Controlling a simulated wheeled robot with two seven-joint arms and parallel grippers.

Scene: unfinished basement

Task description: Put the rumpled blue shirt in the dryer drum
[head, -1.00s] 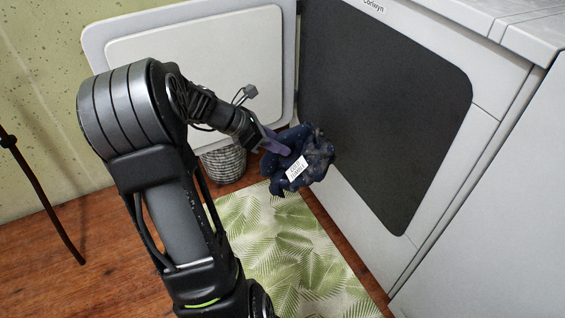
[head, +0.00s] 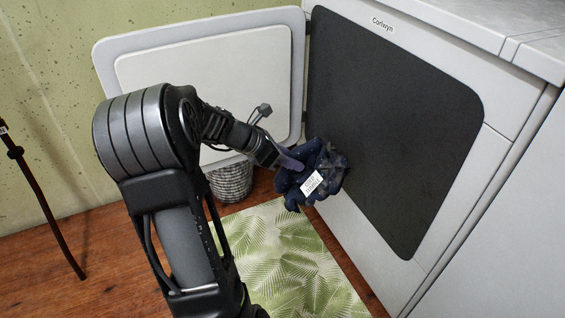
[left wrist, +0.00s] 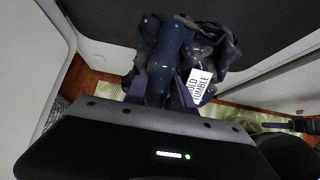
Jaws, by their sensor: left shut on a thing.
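The rumpled blue shirt (head: 318,164) is a dark blue, speckled bundle with a white printed tag. My left gripper (head: 290,163) is shut on it and holds it up in front of the dryer, near the left edge of the dark opening. In the left wrist view the shirt (left wrist: 185,52) hangs between the purplish fingers (left wrist: 160,88). The dryer (head: 459,118) is white, with its door (head: 205,75) swung open to the left. The drum opening (head: 390,130) looks dark, and its inside cannot be made out.
A woven basket (head: 230,182) stands on the wooden floor below the open door. A green leaf-patterned mat (head: 285,255) lies in front of the dryer. Another white appliance (head: 500,220) stands at the right. A dark cord or pole (head: 45,200) is by the left wall.

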